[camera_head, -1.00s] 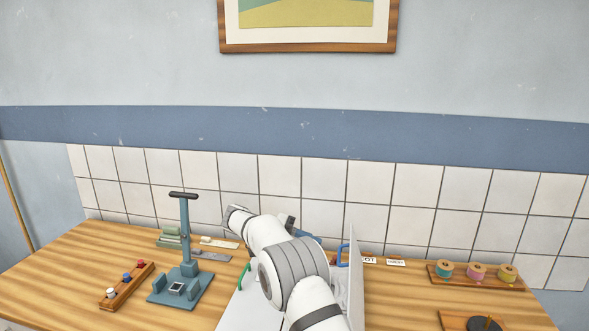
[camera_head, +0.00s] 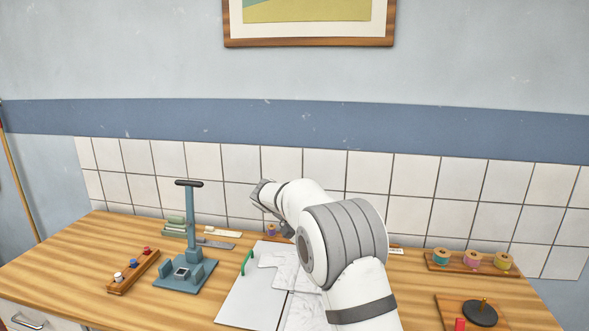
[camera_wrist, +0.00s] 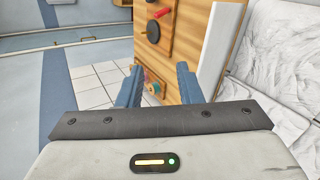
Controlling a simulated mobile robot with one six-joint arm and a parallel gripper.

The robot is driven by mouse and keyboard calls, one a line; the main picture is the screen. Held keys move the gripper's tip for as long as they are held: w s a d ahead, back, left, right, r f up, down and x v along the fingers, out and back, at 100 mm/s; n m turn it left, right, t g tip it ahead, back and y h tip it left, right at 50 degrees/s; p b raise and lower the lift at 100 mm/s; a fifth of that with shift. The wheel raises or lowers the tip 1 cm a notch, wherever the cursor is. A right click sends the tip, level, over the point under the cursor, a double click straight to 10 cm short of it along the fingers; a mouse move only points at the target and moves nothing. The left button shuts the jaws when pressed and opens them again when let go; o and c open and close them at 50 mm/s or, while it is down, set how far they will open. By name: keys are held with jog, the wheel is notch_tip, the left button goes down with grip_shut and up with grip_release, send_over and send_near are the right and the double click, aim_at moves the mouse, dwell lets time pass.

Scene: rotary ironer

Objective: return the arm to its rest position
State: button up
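My white arm (camera_head: 345,240) crosses the right-middle of the head view, bent over the workbench. My gripper (camera_wrist: 160,84) shows in the wrist view as two blue fingers standing apart with nothing seen held between them. In the head view the arm hides most of the gripper. A white board (camera_head: 252,300) with a green handle (camera_head: 246,262) lies on the bench below the arm. A white, grey-veined surface (camera_head: 290,275) shows beside it; it is partly covered by the arm. A veined white surface also fills the right of the wrist view (camera_wrist: 280,55).
A blue-grey stand (camera_head: 190,250) with a black top bar and a rack of small knobs (camera_head: 133,272) are at the left. A spool rack (camera_head: 472,262) and a dark round base (camera_head: 480,313) are at the right. A tiled wall (camera_head: 240,165) backs the wooden bench.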

jog(key=s+d+y+b, duration=0.2)
jog(key=s+d+y, duration=0.15)
jog(key=s, duration=0.45)
jog(key=s+f+t+y+b, duration=0.2)
jog(key=s+f+y, duration=0.2)
jog(key=s, duration=0.8)
jog(key=s+d+f+t+y+b, duration=0.1)
jog(key=s+f+t+y+b, duration=0.2)
jog(key=s, duration=0.9)
notch_tip(320, 180, down, 3)
jog(key=shift+d+f+y, duration=0.15)
jog(key=shift+d+y, duration=0.05)
jog(key=shift+y, duration=0.15)
jog(key=shift+s, duration=0.1)
jog(key=shift+c, duration=0.2)
